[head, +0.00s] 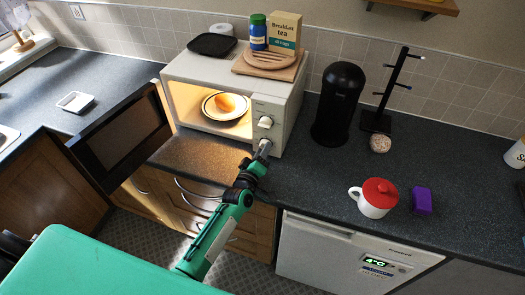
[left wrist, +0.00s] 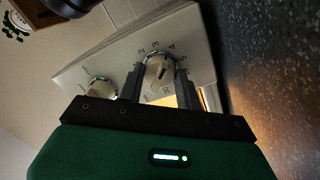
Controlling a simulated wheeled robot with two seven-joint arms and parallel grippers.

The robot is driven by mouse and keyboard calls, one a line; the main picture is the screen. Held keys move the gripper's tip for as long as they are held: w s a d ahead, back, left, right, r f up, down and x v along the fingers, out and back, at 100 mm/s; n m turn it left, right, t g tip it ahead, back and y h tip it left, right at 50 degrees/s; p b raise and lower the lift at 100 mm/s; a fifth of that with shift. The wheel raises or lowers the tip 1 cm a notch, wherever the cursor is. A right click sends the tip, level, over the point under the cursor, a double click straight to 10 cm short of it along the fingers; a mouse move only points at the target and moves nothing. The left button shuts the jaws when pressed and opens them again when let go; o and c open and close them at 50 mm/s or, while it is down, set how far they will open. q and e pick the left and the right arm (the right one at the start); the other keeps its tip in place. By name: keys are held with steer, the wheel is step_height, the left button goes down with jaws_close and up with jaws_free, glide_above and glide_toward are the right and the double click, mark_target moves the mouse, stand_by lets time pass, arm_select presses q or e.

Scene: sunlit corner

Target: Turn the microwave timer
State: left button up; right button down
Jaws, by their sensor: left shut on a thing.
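The white microwave (head: 190,70) stands on the counter with its dark-glass door (head: 118,140) swung open to the left. Its control panel has two knobs, one above the other. My left gripper (head: 263,150) is at the lower knob. In the left wrist view, the gripper's fingers (left wrist: 157,85) are on either side of the cream timer knob (left wrist: 158,72), which has numbers around it, and shut on it. The upper knob (head: 265,122) is free; the other knob (left wrist: 100,88) shows left of the fingers. My right gripper is not in view.
A plate (head: 210,112) with an orange-brown food item (head: 231,103) is inside the lit microwave. A wooden board (head: 270,68), tea box and jar are on top. A black canister (head: 337,105) stands right of it.

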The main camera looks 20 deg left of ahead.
arm_select(q)
steer(key=shift+f+m, duration=0.1)
steer(key=shift+m, duration=0.3)
steer(key=o, duration=1)
steer(key=shift+s, duration=0.1)
steer(key=shift+s+f, duration=0.1)
steer(key=shift+s, duration=0.25)
steer(key=shift+s+a+f+b, duration=0.15)
steer(key=shift+s+b, duration=0.55)
steer(key=shift+s, duration=1.45)
steer(key=shift+s+a+b, duration=0.3)
steer(key=shift+s+b, duration=0.35)
steer(key=shift+s, duration=1.5)
steer(key=shift+s+a+f+b, duration=0.15)
steer(key=shift+s+b, duration=0.55)
steer(key=shift+s, duration=1.45)
steer(key=shift+r, duration=0.1)
